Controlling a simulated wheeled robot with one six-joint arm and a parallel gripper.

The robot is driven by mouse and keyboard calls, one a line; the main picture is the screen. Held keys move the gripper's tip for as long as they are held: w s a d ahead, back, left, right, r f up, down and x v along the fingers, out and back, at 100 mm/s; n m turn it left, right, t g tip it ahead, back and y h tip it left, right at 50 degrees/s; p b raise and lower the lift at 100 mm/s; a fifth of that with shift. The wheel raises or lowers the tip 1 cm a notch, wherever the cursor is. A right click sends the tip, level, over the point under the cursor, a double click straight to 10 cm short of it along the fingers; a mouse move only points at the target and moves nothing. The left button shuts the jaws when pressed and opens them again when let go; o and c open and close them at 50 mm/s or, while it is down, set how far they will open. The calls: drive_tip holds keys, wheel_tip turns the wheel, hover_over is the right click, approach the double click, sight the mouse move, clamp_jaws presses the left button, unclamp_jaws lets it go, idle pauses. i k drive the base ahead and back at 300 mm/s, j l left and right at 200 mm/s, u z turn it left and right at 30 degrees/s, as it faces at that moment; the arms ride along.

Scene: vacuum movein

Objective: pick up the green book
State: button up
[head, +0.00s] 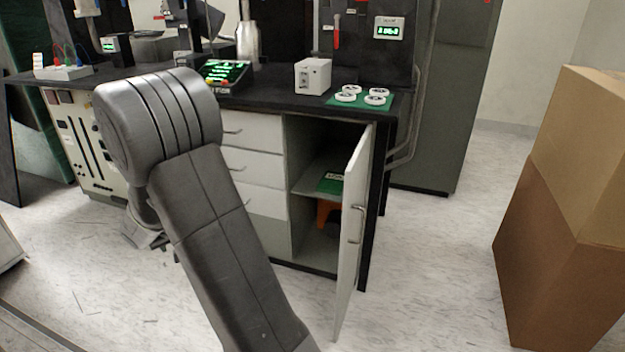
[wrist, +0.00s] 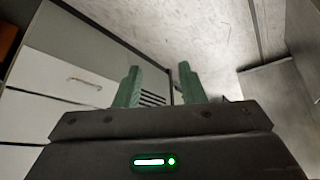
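The green book (head: 331,183) lies on the middle shelf inside the open cabinet under the black workbench. Only part of it shows, with light lettering on it. The cabinet door (head: 353,225) stands open toward me, to the right of the book. My gripper (wrist: 158,85) is open and empty in the wrist view, with its two green fingers apart. In the head view my arm covers most of the gripper, low and left of the cabinet. The book is not in the wrist view.
White drawers (head: 250,168) are left of the cabinet opening. An orange object (head: 326,213) is below the shelf. Stacked cardboard boxes (head: 560,230) stand at right. The floor (head: 430,280) between the boxes and door is clear. The workbench top (head: 275,93) holds several items.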

sight(332, 182)
drive_tip(key=i+j+z, duration=0.2)
drive_tip(key=z, duration=0.25)
drive_tip(key=i+j+z, duration=0.1)
drive_tip(key=j+z, duration=0.2)
drive_tip(key=z, duration=0.15)
drive_tip(key=i+j+z, duration=0.15)
drive_tip(key=j+z, duration=0.15)
drive_tip(key=i+j+z, duration=0.1)
drive_tip(key=j+z, duration=0.25)
drive_tip(key=i+j+z, duration=0.1)
drive_tip(key=j+z, duration=0.2)
